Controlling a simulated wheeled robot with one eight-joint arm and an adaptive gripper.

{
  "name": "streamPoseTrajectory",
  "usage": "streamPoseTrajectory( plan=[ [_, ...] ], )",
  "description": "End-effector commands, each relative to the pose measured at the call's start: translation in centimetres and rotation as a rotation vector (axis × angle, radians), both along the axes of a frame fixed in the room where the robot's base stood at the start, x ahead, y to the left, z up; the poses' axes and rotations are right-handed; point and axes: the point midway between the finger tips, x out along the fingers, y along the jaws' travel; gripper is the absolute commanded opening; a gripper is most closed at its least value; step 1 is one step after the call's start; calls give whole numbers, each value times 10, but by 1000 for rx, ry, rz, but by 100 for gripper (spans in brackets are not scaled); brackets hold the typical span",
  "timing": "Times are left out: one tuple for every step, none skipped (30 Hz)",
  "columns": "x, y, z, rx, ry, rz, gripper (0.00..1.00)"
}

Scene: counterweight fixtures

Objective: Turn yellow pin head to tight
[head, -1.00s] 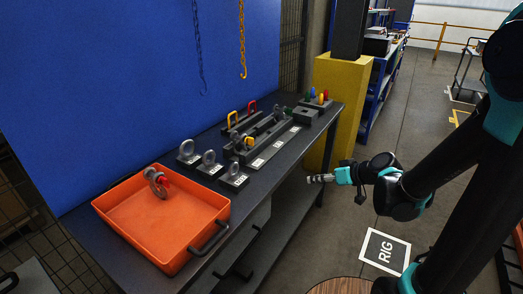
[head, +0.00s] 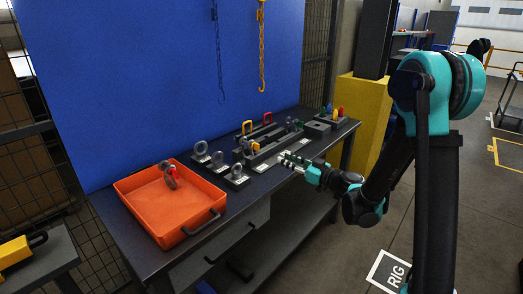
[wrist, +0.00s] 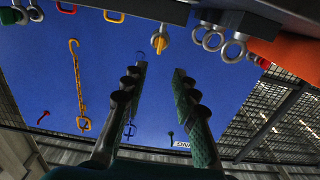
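The yellow pin head (head: 255,146) is small and sits at the near left end of a long dark fixture (head: 274,146) on the bench, next to a grey shackle. In the wrist view, a yellow piece (wrist: 161,41) that looks like this pin head hangs near the top centre, beyond the fingertips. My gripper (head: 291,158) is open and empty, at the bench's front side, right of the pin head and apart from it. Its two fingers also show spread in the wrist view (wrist: 158,70). How far the pin is turned cannot be told.
An orange tray (head: 148,225) with a red-pinned shackle (head: 169,176) stands left. Several grey ring fixtures (head: 237,172) stand between. Yellow (head: 247,127) and red (head: 267,118) handles are behind. A block with coloured pegs (head: 331,112) is at the far right. Chains hang on the blue panel (head: 150,70).

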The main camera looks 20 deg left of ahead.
Motion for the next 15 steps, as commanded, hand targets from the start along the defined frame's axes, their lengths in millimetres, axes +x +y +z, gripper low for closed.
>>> streamPoseTrajectory(
  plan=[
    [3, 11, 0, 0, 0, 5, 28],
    [5, 17, 0, 0, 0, 4, 28],
    [8, 24, 0, 0, 0, 4, 28],
    [10, 29, 0, -1, 0, 4, 28],
    [13, 35, 0, -1, 0, 3, 28],
    [16, 42, 0, -1, 0, 4, 28],
    [18, 48, 0, -1, 0, 4, 28],
    [21, 53, 0, -1, 0, 3, 28],
    [24, 60, 0, -1, 1, 3, 28],
    [26, 66, 0, -1, 1, 4, 28],
    [28, 72, 0, -1, 1, 3, 28],
    [31, 78, 0, -1, 1, 2, 28],
    [33, 83, 0, -1, 1, 3, 28],
    [35, 88, 0, -1, 1, 3, 28],
    [38, 94, 0, -1, 1, 2, 28]
  ],
)
